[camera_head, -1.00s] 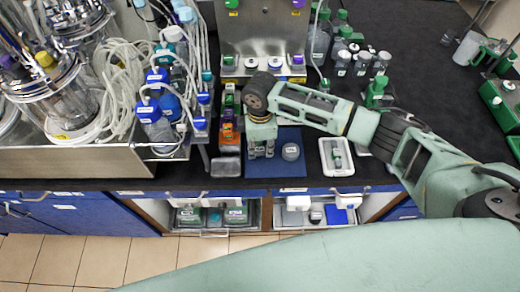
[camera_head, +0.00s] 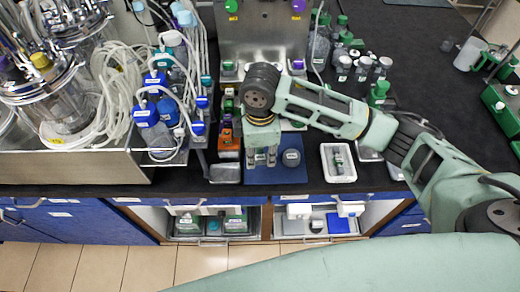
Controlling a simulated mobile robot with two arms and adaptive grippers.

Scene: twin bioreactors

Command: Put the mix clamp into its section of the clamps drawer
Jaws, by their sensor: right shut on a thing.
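My right gripper (camera_head: 262,160) points down over the left part of a blue mat (camera_head: 290,176), at the front of the dark counter. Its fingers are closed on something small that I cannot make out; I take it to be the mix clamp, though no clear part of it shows. A rack holding coloured clamps (camera_head: 228,142), orange and purple among them, stands just left of the gripper. Blue drawer fronts (camera_head: 75,221) run under the counter at the left; they look shut, and I cannot tell which is the clamps drawer. My left gripper is out of view.
A round grey-lidded container (camera_head: 291,157) stands on the mat right of the gripper. A white tray (camera_head: 329,176) lies further right. Bottles and tubing crowd the steel bench (camera_head: 100,168) at left. Open shelves (camera_head: 266,222) hold bins below the counter. The counter's right part has free room.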

